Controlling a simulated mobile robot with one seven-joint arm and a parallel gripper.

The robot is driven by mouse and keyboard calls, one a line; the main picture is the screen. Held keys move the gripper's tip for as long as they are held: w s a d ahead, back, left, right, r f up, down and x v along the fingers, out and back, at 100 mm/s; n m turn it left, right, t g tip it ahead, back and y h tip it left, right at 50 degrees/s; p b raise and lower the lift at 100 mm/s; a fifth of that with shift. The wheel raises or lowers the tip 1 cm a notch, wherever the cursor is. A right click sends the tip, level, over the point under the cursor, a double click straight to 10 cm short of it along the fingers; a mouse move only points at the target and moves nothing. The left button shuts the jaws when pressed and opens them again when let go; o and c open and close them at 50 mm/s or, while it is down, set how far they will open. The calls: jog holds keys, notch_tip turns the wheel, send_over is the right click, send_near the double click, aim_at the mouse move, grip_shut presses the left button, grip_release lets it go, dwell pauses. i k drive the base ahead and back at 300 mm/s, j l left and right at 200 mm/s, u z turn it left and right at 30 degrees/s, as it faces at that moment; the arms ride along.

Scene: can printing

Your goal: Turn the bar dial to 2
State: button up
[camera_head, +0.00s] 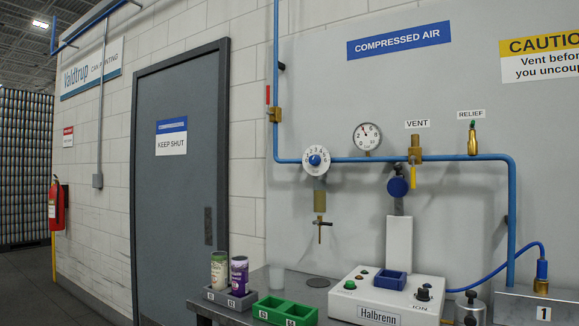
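The bar dial (325,165) is a round white numbered disc with a blue knob (315,160) at its centre. It sits on the blue pipe on the grey panel, left of the middle of the panel. The numbers run around its rim, but they are small and I cannot tell which one is set. A round pressure gauge (367,143) with a needle stands on the pipe to its right. My gripper is not in view, and nothing touches the dial.
A brass fitting (319,200) with a T-handle hangs below the dial. Right of it are the yellow vent lever (413,176), a blue round part (398,187) and the brass relief valve (472,143). Below, the bench holds a white Halbrenn machine (410,301), a green tray (272,303) and two cans.

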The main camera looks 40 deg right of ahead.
aim_at(315, 160)
jog(key=i+z, duration=0.15)
jog(key=i, duration=0.45)
jog(key=i+j+z, duration=0.2)
jog(key=i, duration=0.35)
